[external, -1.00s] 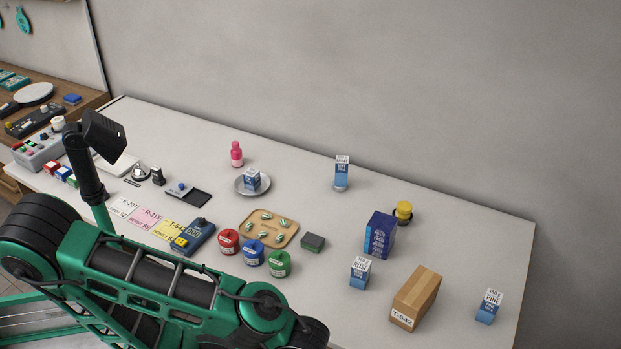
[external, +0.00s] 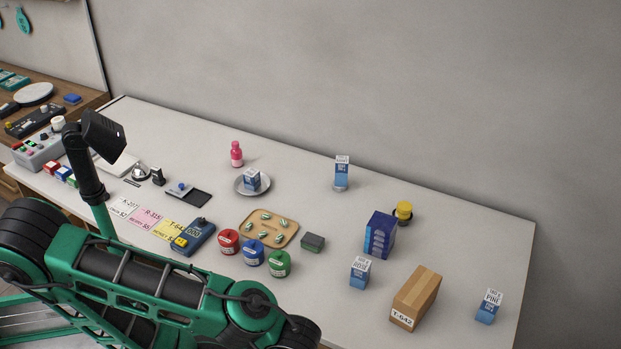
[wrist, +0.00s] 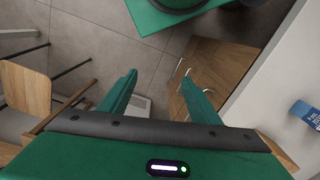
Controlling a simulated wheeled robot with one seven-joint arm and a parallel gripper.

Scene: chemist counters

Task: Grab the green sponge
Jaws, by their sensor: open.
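The green sponge appears to be the small dark block with a greenish side (external: 312,242) on the white counter, right of the pill tray. My gripper shows in the wrist view (wrist: 160,92) with its two green fingers apart and nothing between them. It points down past the counter's edge toward the tiled floor and wooden drawers. The sponge is not in the wrist view. In the external view my arm is in the foreground, and the gripper itself is out of frame or hidden.
Red (external: 228,241), blue (external: 253,252) and green (external: 278,263) jars stand left of the sponge, by the tan pill tray (external: 287,238). Right of it are a dark blue box (external: 379,235), a small white-blue box (external: 360,272) and a cardboard box (external: 416,299). Bare counter surrounds the sponge's right side.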

